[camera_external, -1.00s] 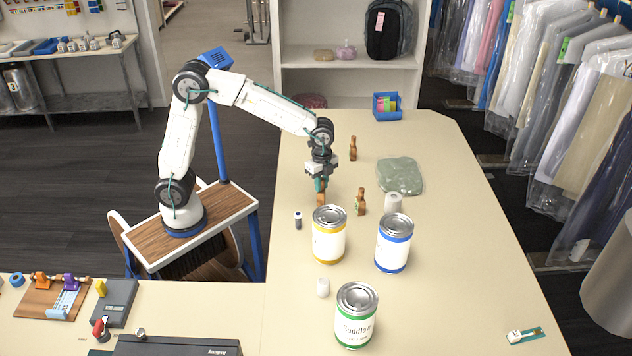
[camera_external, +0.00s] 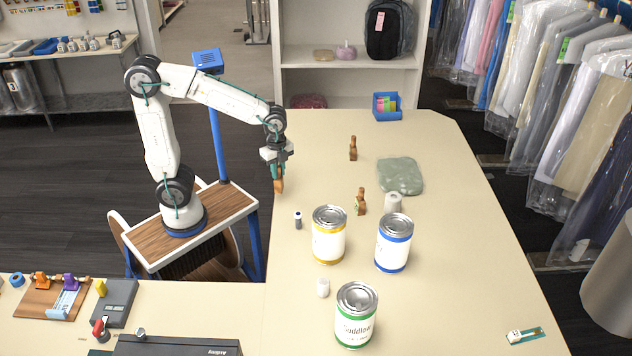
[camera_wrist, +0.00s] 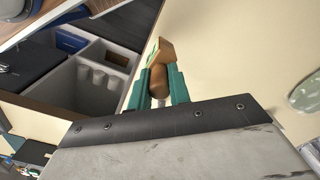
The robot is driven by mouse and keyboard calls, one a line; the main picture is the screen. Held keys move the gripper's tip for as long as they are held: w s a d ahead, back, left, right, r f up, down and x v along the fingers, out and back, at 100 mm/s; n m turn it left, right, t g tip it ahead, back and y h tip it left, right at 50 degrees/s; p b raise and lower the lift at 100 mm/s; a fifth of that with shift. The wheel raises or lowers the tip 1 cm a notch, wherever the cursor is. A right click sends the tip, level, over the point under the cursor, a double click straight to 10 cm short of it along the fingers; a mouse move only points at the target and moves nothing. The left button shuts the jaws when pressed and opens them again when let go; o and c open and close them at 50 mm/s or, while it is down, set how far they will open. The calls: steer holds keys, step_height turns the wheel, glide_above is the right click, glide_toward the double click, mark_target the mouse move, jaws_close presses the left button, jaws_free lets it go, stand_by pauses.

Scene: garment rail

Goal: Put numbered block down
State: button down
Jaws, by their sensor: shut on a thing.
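My gripper (camera_external: 279,174) is over the left edge of the long table (camera_external: 440,250) in the external view, pointing down. It is shut on a small brown wooden block (camera_external: 279,186). In the wrist view, the teal fingers (camera_wrist: 158,90) are on both sides of the block (camera_wrist: 160,57), which has a green patch on one side. No number can be read on it. Two similar brown wooden pieces stand on the table, one farther back (camera_external: 353,148) and one nearer the cans (camera_external: 360,201). I cannot tell whether the held block touches the table.
A yellow can (camera_external: 329,235), a blue can (camera_external: 394,243) and a green can (camera_external: 356,315) stand on the table. A green flat stone-like pad (camera_external: 400,176) lies right. The table's back left is clear.

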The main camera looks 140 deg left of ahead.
steer(key=shift+w, duration=0.1)
steer(key=w+d+m, duration=0.4)
steer(key=w+d, duration=0.3)
steer(key=d, duration=0.3)
steer(key=w+d+m, duration=0.4)
steer(key=w+d, duration=0.4)
steer(key=d, duration=0.3)
steer(key=w+d+m, duration=0.2)
steer(key=d+m, duration=0.6)
steer(key=d, duration=1.5)
steer(key=shift+m, duration=0.4)
steer(key=w+d+f, duration=0.1)
steer(key=w, duration=0.4)
steer(key=w+d+f, duration=0.1)
steer(key=w+f, duration=0.1)
steer(key=w, duration=0.3)
steer(key=w+d+f, duration=0.1)
steer(key=w+f, duration=0.1)
steer(key=w, duration=0.3)
steer(key=shift+w+d, duration=0.25)
steer(key=shift+w, duration=0.1)
steer(key=shift+r, duration=0.1)
